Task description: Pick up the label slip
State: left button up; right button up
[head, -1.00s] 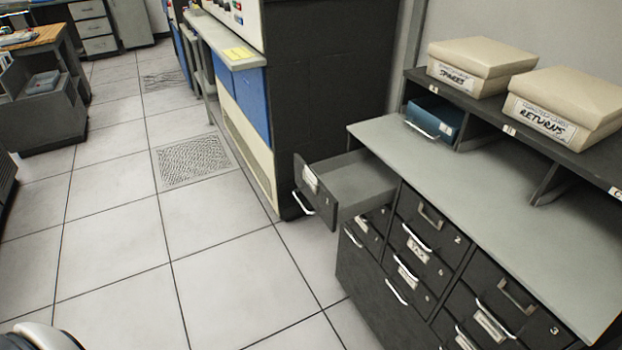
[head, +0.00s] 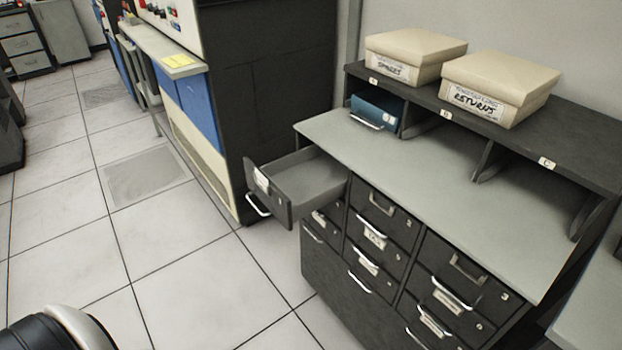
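I cannot pick out a loose label slip for certain. A pale label sits in the front of the open top-left drawer (head: 269,190) of the dark card cabinet (head: 328,262), and that drawer looks empty where its inside shows. Other closed drawers carry pale labels in holders, such as the label (head: 374,240) in the middle column. Yellow paper (head: 177,61) lies on the console ledge at upper left. Neither gripper is in view; only a rounded black and white part, probably mine, shows at the bottom left.
The grey cabinet top (head: 400,175) is bare. A blue box (head: 377,110) sits in the left cubby. A SPARES box (head: 415,55) and a RETURNS box (head: 500,85) stand on the shelf (head: 575,150). The open drawer juts over clear floor (head: 180,260). Another grey surface (head: 590,320) edges in at right.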

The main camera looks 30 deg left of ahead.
aim_at(260, 178)
jog(key=j+z, duration=0.25)
jog(key=z, duration=0.2)
jog(key=j+z, duration=0.3)
jog(key=z, duration=0.15)
jog(key=j+z, duration=0.3)
jog(key=z, duration=0.15)
jog(key=j+z, duration=0.3)
jog(key=z, duration=0.15)
jog(key=k+j+z, duration=0.15)
jog(key=z, duration=0.3)
